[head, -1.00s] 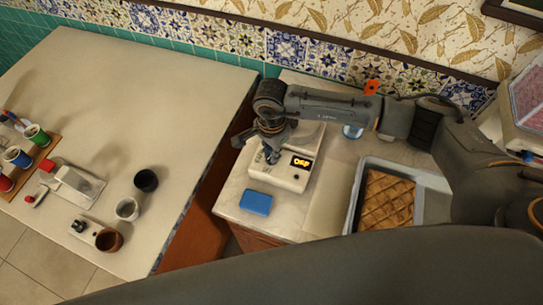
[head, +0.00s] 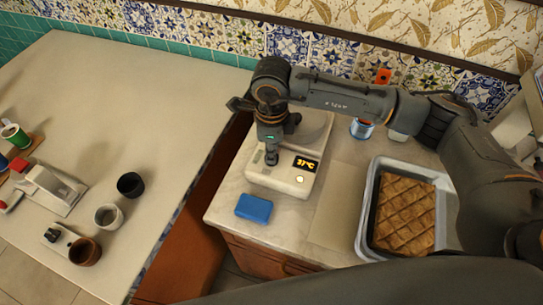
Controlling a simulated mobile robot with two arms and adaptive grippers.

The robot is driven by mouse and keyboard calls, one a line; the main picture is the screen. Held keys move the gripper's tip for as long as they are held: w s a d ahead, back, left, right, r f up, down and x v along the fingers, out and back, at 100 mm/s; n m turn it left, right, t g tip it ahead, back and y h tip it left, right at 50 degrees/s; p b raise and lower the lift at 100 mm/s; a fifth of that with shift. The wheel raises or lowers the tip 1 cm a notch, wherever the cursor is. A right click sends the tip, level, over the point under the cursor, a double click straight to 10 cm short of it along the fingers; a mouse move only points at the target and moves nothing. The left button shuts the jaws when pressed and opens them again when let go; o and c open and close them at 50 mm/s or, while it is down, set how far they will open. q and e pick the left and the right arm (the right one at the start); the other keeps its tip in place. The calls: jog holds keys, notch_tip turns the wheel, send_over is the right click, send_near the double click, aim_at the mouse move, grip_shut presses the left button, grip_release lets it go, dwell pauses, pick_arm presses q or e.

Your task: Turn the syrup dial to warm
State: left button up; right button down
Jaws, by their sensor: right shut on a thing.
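The syrup warmer (head: 283,183) is a cream box on the right-hand counter, with a small dark display (head: 305,164) on its front. The display glows orange and seems to read 37°C. My right gripper (head: 271,157) comes down from above onto the front of the box, left of the display. It is shut on the dial, which is mostly hidden by the fingers. My left gripper is not in view.
A blue sponge (head: 254,208) lies in front of the warmer. A tray of cut pastry (head: 366,222) stands to the right. Small cups (head: 130,184) and a metal device (head: 50,190) are on the left table (head: 120,100). A gap separates table and counter.

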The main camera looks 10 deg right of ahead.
jog(key=shift+m+b, duration=0.85)
jog(key=shift+m, duration=0.35)
jog(key=shift+r, duration=0.1)
jog(key=c, duration=1.4)
grip_release()
notch_tip(320, 180, up, 12)
